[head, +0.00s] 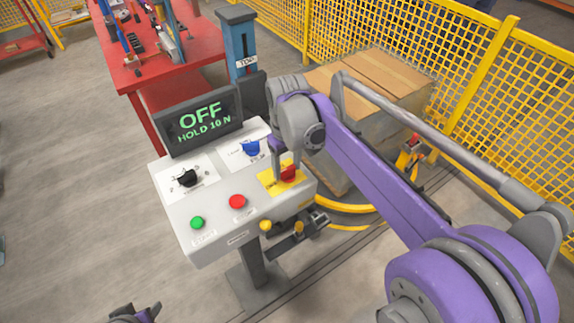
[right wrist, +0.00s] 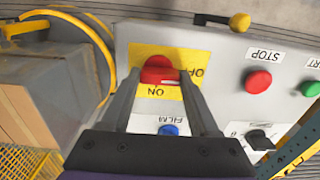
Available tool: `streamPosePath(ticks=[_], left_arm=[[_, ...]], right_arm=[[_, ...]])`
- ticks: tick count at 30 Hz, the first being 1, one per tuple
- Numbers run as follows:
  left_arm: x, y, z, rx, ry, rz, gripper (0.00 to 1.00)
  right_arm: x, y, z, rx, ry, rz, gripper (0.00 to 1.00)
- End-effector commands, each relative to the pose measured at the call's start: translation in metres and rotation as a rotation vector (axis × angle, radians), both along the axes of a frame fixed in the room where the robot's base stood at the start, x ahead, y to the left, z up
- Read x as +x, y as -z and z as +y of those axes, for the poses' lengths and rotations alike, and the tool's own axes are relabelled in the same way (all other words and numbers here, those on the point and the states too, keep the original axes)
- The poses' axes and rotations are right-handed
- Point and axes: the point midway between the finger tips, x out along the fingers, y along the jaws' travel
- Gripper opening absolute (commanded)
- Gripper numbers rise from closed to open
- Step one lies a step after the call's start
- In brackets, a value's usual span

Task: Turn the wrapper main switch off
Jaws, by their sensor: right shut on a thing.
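The main switch is a red knob (head: 288,174) on a yellow plate (head: 268,180), at the right side of the white control panel (head: 220,212). In the right wrist view, the knob (right wrist: 158,68) sits between the two fingers of my right gripper (right wrist: 156,80), which is shut on it. A pale line on the knob points right toward the OFF lettering, partly covered by a finger. ON is printed below the knob in that view. The display (head: 200,121) reads "OFF HOLD 10 N". Part of my left gripper (head: 137,314) shows at the bottom edge; its jaws are unclear.
The panel also bears a blue knob (head: 251,147), a black knob (head: 187,178), a red STOP button (head: 237,201) and a green START button (head: 197,223). A boxed pallet load (head: 385,85) and yellow fence (head: 480,70) stand behind my right arm.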

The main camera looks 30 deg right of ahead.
Motion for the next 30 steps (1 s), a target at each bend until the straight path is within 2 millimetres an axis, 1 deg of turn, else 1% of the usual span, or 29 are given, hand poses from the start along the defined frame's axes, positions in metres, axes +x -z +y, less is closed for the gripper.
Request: streamPosePath(ticks=[9, 10, 14, 15, 24, 26, 29, 30], left_arm=[[0.0, 0.0, 0.0, 0.0, 0.0, 0.0, 0.5], [0.0, 0.0, 0.0, 0.0, 0.0, 0.0, 0.5], [0.0, 0.0, 0.0, 0.0, 0.0, 0.0, 0.5], [0.0, 0.0, 0.0, 0.0, 0.0, 0.0, 0.5], [0.0, 0.0, 0.0, 0.0, 0.0, 0.0, 0.5], [0.0, -0.001, 0.0, 0.0, 0.0, -0.001, 0.5], [0.001, -0.002, 0.0, 0.0, 0.0, -0.002, 0.5], [0.001, -0.003, 0.0, 0.0, 0.0, -0.002, 0.5]], right_arm=[[0.001, -0.001, 0.0, -0.001, -0.003, -0.001, 0.06], [0.001, -0.001, 0.0, -0.001, -0.003, -0.001, 0.67], [0.0, -0.001, 0.0, -0.001, -0.002, -0.001, 0.9], [0.0, 0.0, 0.0, -0.001, -0.002, -0.001, 0.91], [0.0, -0.003, 0.0, 0.0, -0.001, 0.0, 0.91], [0.0, -0.008, 0.0, 0.0, -0.001, 0.0, 0.91], [0.0, -0.023, 0.0, 0.0, -0.001, -0.001, 0.91], [0.0, -0.031, 0.0, 0.0, -0.001, -0.001, 0.91]])
